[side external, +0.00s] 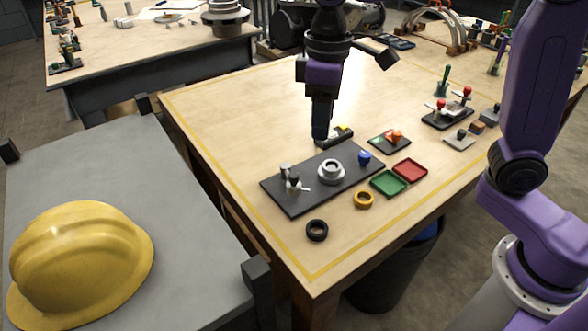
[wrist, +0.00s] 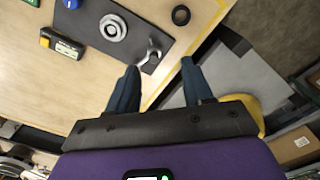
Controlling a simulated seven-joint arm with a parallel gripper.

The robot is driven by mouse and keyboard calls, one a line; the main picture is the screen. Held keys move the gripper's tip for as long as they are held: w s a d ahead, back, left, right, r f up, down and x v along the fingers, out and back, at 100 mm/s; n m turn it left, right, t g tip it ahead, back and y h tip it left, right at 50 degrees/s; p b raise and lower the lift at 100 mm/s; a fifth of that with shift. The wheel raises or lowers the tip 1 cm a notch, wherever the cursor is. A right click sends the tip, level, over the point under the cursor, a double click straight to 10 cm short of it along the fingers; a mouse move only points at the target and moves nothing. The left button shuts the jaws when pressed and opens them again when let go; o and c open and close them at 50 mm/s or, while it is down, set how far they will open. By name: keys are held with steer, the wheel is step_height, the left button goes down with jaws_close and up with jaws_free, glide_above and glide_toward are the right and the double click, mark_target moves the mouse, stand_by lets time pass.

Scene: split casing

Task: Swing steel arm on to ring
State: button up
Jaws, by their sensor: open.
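The steel arm (side external: 298,186) is a small bright lever on the dark plate (side external: 272,187), beside short posts at its left end. In the wrist view the steel arm (wrist: 150,55) lies just ahead of my fingertips. A pale grey ring-shaped part (side external: 331,170) sits mid-plate, also in the wrist view (wrist: 112,28); the steel arm lies beside it, apart from it. Loose black (side external: 316,230) and yellow (side external: 363,198) rings lie off the plate; I cannot tell which ring is meant. My gripper (side external: 320,136) is open and empty, above the plate's far side, also in the wrist view (wrist: 159,68).
A blue knob (side external: 364,157) stands on the plate's right end. Green (side external: 388,183) and red (side external: 410,169) trays lie to its right. A black-and-yellow device (side external: 340,135) is close behind the plate. The table's left part is clear. A yellow helmet (side external: 80,262) rests on a grey surface.

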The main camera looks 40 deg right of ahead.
steer(key=m, duration=0.1)
glide_toward(294, 175)
step_height(294, 175, down, 9)
steer(key=shift+r, duration=0.1)
stand_by(0.8)
jaws_close()
